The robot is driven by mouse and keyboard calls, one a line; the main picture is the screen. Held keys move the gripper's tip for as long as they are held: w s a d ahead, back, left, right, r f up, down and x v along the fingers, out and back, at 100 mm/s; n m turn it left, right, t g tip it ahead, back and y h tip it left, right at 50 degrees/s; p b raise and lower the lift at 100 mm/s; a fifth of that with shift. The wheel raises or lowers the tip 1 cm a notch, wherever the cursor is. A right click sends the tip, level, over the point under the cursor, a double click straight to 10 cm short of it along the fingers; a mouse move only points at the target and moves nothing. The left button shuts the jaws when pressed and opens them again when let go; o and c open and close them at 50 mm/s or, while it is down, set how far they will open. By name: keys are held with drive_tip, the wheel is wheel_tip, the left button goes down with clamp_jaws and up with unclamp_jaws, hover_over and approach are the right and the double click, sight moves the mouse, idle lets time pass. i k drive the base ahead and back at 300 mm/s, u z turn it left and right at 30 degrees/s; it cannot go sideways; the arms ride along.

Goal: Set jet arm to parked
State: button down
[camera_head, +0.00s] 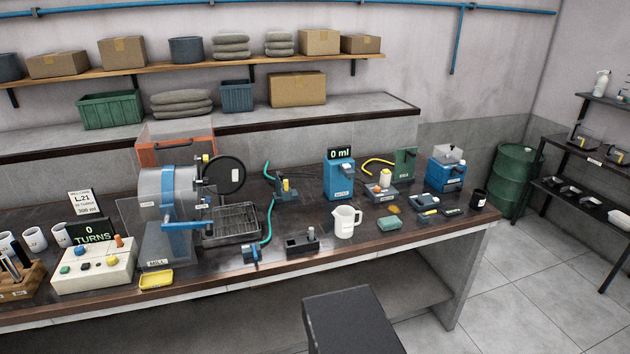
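No part is labelled as the jet arm at a size I can read. A small teal-and-dark fixture with a yellow knob (285,187) stands mid-bench, with a teal hose (269,222) running beside it. The hose comes down to a small blue fitting (250,254) near the front edge. I cannot tell which of these is the jet arm, or its position. My gripper is not in view. A dark block at the bottom centre seems to be part of my own body.
The mill (168,205) with its round dark lid stands left, beside a wire-rack tray (232,222). A control box (95,264), a white jug (345,221) and a blue dispenser reading 0 ml (339,178) share the bench. Open floor (520,290) lies right, near a green drum (514,182).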

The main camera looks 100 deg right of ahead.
sight(285, 196)
drive_tip(key=k, duration=1.6)
drive_tip(key=z, duration=1.25)
drive_tip(key=i, duration=1)
drive_tip(key=u, duration=0.05)
